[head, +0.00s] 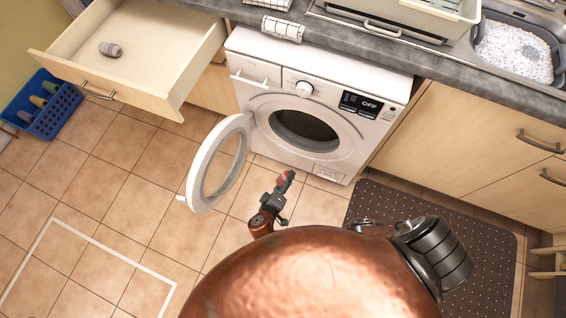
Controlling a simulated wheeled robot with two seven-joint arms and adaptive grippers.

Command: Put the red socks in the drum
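The red socks (284,181) are a small red bundle at the tip of my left gripper (280,190), which looks shut on them. The gripper partly covers them. They are held in front of the washing machine (331,73), to the right of its open round door (220,163). The drum (304,131) shows as a dark round opening, and its inside is too dark to make out. My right gripper does not show; my copper body hides much of the lower middle.
An open drawer (150,30) at the upper left holds a grey rolled bundle (110,49). A blue basket (68,119) stands on the floor at far left. A dark dotted mat (490,250) lies at right. Tiled floor is free left of the door, with a white outline (110,251).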

